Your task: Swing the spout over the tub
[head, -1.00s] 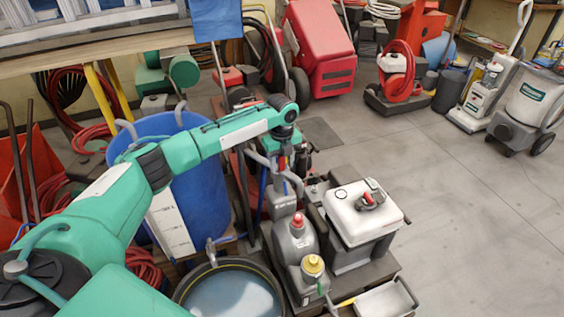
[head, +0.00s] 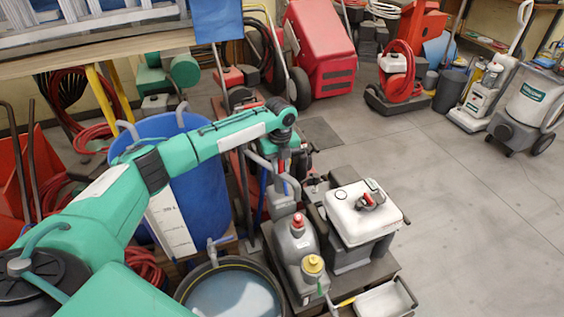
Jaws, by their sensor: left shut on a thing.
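My left arm comes in from the left, and its gripper (head: 284,172) points down near the middle of the view. It is shut on what looks like the grey curved spout (head: 262,163), whose bends show beside the fingers. The exact grip is partly hidden by the wrist. A round dark-rimmed tub (head: 182,288) with pale bluish water stands at the bottom, below and left of the gripper. The spout's outlet cannot be made out clearly. My right gripper is not in view.
A blue barrel (head: 208,190) stands behind my left arm. A grey bottle with a red cap (head: 293,245), a yellow-capped bottle (head: 312,275) and a white-topped unit (head: 358,222) stand right of the tub. A small tray (head: 385,300) is at the bottom.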

